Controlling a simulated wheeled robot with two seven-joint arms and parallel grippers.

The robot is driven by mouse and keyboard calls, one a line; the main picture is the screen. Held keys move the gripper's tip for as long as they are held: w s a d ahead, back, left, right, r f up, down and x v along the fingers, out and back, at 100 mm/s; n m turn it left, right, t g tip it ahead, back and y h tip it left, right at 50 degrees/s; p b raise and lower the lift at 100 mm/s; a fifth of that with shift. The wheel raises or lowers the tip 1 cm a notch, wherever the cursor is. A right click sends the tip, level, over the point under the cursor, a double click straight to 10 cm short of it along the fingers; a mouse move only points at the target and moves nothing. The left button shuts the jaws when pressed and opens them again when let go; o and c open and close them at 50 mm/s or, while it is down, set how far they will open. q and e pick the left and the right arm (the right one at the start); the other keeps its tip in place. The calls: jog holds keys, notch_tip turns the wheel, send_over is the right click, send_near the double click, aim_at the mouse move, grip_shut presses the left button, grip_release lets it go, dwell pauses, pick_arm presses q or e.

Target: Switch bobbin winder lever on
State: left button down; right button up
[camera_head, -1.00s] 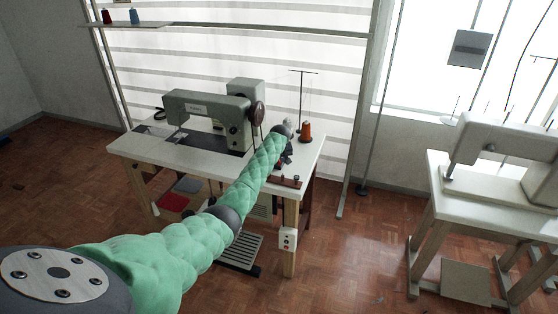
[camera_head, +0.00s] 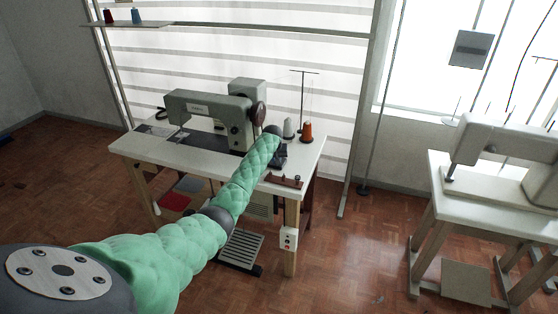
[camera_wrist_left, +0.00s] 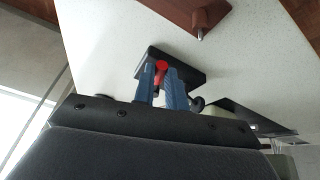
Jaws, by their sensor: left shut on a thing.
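The bobbin winder is a small black block on the white table top, and it shows in the left wrist view (camera_wrist_left: 192,66). Its red lever (camera_wrist_left: 161,68) stands up between the blue fingers of my left gripper (camera_wrist_left: 166,82), which is shut on it. In the head view my left gripper (camera_head: 279,156) is at the right end of the sewing table, beside the machine; my forearm and wrist partly hide it and the winder. My right gripper is in neither view.
The grey sewing machine (camera_head: 212,108) stands left of my wrist on the white table (camera_head: 215,157). A grey cone (camera_head: 289,128) and an orange cone (camera_head: 306,132) stand just behind my gripper. A brown block with pegs (camera_head: 284,181) lies at the table's front right edge.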

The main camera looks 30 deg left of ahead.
pick_arm(q)
jog(key=shift+s+a+m, duration=0.1)
jog(key=shift+a+m, duration=0.25)
jog(key=shift+m, duration=0.05)
jog(key=shift+a+m+h, duration=0.2)
jog(key=shift+m+h, duration=0.1)
jog(key=shift+m, duration=0.1)
jog(key=shift+s+a+m+b, duration=0.1)
jog(key=shift+a+m+b, duration=0.1)
jog(key=shift+m+b, duration=0.15)
jog(key=shift+s+a+m+h+b, duration=0.1)
jog(key=shift+a+m+h+b, duration=0.4)
jog(key=shift+m, duration=0.45)
jog(key=shift+a, duration=0.1)
jog(key=shift+a+r+m, duration=0.1)
jog(key=shift+a+m, duration=0.1)
jog(key=shift+m, duration=0.3)
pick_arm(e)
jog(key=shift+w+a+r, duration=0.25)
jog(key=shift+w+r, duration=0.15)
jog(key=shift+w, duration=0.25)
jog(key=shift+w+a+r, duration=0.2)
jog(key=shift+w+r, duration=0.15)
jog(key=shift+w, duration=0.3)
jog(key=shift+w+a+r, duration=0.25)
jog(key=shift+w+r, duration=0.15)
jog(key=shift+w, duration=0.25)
